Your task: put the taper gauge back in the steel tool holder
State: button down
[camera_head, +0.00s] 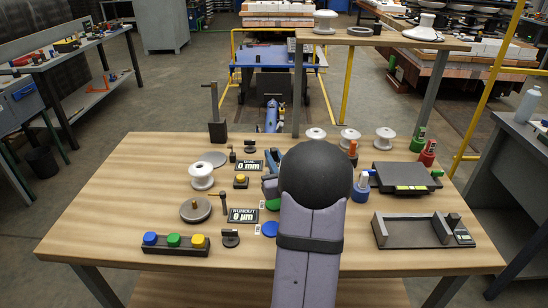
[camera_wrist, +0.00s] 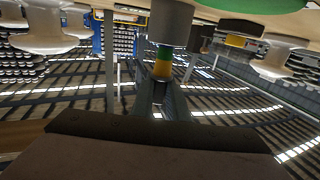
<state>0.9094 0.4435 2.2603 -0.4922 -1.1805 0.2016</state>
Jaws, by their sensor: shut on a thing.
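In the wrist view, my gripper (camera_wrist: 162,90) is shut on a small piece with green and yellow bands, which looks like the taper gauge (camera_wrist: 162,66). A grey metal cylinder, likely the steel tool holder (camera_wrist: 170,24), lies directly beyond the green end and overlaps it in the picture. I cannot tell whether the gauge is inside the holder or only in line with it.
On the wooden table (camera_head: 120,215) stand white spools (camera_head: 202,176), a runout display (camera_head: 243,215), a button box (camera_head: 174,243) and a dark cradle (camera_head: 415,232). Blue (camera_head: 361,184), green (camera_head: 417,140) and red (camera_head: 428,153) bottles stand at right. The front left of the table is clear.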

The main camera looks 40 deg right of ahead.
aim_at(274, 149)
jog(key=shift+r, duration=0.2)
jog(key=shift+r+p, duration=1.1)
jog(key=shift+r, duration=0.25)
jog(key=shift+f+b, duration=1.55)
jog(key=shift+b, duration=0.15)
dwell(1.7)
jog(key=c, duration=1.6)
grip_release()
jog(key=shift+c, duration=0.2)
jog(key=shift+b+v, duration=0.35)
jog(key=shift+v, duration=3.35)
jog(key=shift+w, duration=0.1)
